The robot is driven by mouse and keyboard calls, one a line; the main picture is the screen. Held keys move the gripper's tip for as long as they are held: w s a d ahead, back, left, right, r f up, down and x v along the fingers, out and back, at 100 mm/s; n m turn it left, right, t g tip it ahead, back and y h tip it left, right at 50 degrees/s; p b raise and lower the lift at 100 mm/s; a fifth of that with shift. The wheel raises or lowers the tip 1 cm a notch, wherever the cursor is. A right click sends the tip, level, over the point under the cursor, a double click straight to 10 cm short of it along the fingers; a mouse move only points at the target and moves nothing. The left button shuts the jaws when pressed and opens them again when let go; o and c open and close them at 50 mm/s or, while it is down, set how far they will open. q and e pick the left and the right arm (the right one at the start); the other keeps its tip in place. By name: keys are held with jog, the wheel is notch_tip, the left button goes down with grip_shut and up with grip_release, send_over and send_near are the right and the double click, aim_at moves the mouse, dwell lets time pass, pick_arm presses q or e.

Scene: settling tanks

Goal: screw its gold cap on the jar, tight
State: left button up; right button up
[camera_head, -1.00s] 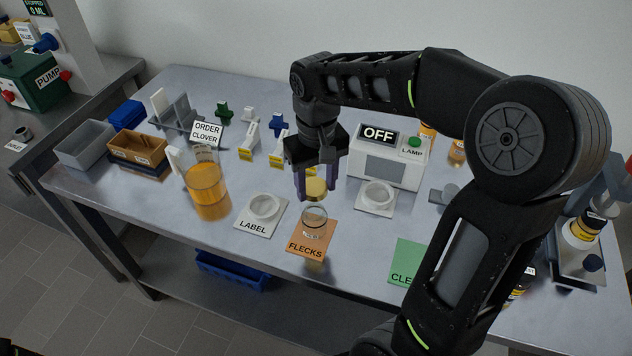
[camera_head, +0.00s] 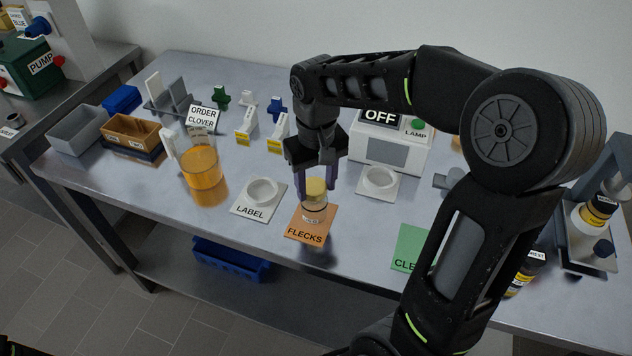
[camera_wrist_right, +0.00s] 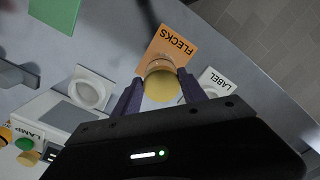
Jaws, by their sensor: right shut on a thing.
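The gold cap (camera_head: 316,187) is between the fingers of my right gripper (camera_head: 317,181), which is shut on it. The jar (camera_head: 314,206) is clear and stands upright on the orange FLECKS mat (camera_head: 304,233). The cap is right at the jar's mouth; I cannot tell whether it is seated or threaded. In the right wrist view the cap (camera_wrist_right: 160,88) hides much of the jar (camera_wrist_right: 160,65), between the two fingers. My left gripper is not in view.
A white LABEL holder (camera_head: 262,192) stands left of the jar, another white ring holder (camera_head: 379,182) to the right. A beaker of amber liquid (camera_head: 201,173) is further left. The lamp box (camera_head: 392,150) reading OFF is behind. A green mat (camera_head: 408,240) lies front right.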

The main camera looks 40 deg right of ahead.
jog(key=shift+f+b, duration=0.45)
jog(key=shift+f, duration=0.3)
dwell(2.3)
jog(key=o, duration=1.4)
jog(key=shift+o, duration=0.3)
jog(key=o, duration=0.4)
jog(key=shift+r+p, duration=2.85)
jog(key=shift+r, duration=0.7)
